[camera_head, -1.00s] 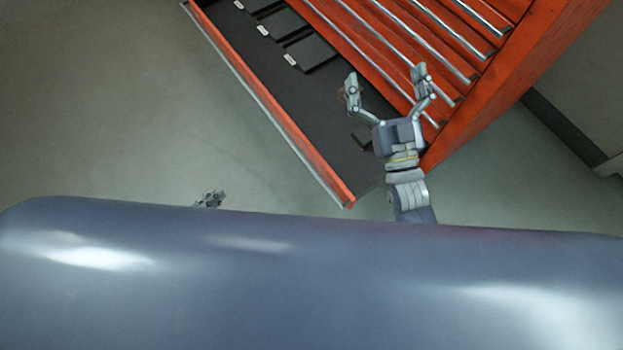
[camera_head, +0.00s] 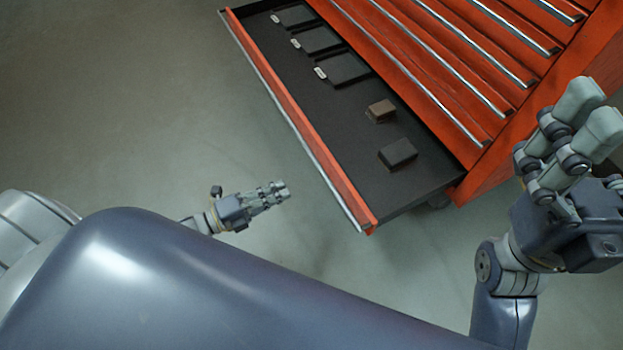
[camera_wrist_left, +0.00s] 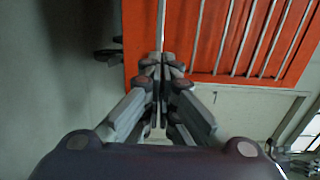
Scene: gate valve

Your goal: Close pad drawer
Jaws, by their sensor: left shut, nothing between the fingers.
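The pad drawer is pulled out of an orange cabinet; its orange front (camera_head: 300,120) has a grey edge strip, and its dark floor (camera_head: 345,125) is bare in places. Inside lie several flat black pads with white labels, such as one pad (camera_head: 343,69), plus a brown block (camera_head: 381,110) and a black block (camera_head: 398,154). My left gripper (camera_head: 284,190) is shut and empty, outside the drawer front, left of its near end and apart from it. It also shows shut in the left wrist view (camera_wrist_left: 162,62). My right gripper (camera_head: 592,112) is beside the cabinet, its fingers close together and empty.
The orange cabinet (camera_head: 520,130) has several other drawers with silver handle bars, all shut; it also shows in the left wrist view (camera_wrist_left: 235,65). Open grey floor (camera_head: 130,100) lies left of the drawer front.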

